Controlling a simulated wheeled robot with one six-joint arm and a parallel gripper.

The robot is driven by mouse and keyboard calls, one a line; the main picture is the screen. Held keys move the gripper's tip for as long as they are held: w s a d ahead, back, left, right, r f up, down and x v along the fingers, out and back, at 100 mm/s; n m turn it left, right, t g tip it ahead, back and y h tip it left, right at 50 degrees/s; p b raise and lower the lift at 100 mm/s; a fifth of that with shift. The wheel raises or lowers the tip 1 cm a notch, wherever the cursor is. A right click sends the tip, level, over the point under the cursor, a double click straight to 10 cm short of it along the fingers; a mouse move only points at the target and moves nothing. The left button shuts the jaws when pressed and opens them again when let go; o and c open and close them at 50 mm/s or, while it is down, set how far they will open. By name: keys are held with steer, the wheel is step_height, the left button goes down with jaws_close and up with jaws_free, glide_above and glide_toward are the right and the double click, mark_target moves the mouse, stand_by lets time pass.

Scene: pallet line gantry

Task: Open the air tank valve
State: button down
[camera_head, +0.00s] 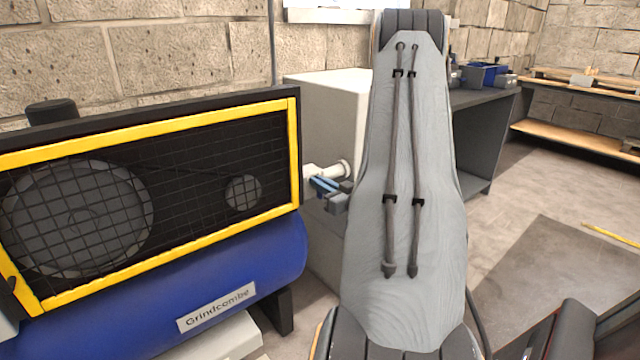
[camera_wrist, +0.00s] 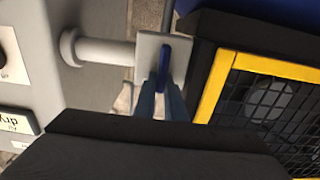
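The air tank valve (camera_head: 338,170) is a pale body on a pipe beside the compressor's right end, with a blue lever (camera_head: 325,185). In the wrist view the valve's pale square block (camera_wrist: 150,48) is at upper centre, and the blue lever (camera_wrist: 163,70) stands out from it. My gripper (camera_wrist: 162,90) is right at the lever, with one finger on each side of it. Whether the fingers touch or squeeze the lever is not clear. In the head view most of my gripper is hidden behind my arm. The blue tank (camera_head: 240,265) sits under the guard.
The yellow-framed mesh guard (camera_head: 150,120) is close to the valve on the left. A pale grey cabinet (camera_head: 325,105) stands behind it, with its flanged pipe (camera_wrist: 100,50) in the wrist view. A grey workbench (camera_head: 490,125) is behind my arm.

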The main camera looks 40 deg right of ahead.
steer(key=shift+d+m+p, duration=0.1)
steer(key=shift+m+p, duration=0.2)
steer(key=shift+p, duration=0.15)
steer(key=shift+d+r+m+p, duration=0.1)
steer(key=shift+m+p, duration=0.5)
steer(key=shift+p, duration=0.1)
steer(key=shift+s+d+f+m+p, duration=0.1)
steer(key=shift+d+f+m+p, duration=0.3)
steer(key=shift+m+p, duration=1.7)
steer(key=shift+d+f+m+p, duration=0.4)
steer(key=shift+m+p, duration=0.6)
steer(key=shift+m, duration=2.25)
steer(key=shift+s+d+f+m+p, duration=0.1)
steer(key=shift+d+f+m+p, duration=0.3)
steer(key=shift+m+p, duration=1.7)
steer(key=shift+a+f+m+b, duration=0.15)
steer(key=shift+m+b, duration=0.35)
steer(key=shift+m, duration=0.25)
steer(key=c, duration=1.8)
jaws_free()
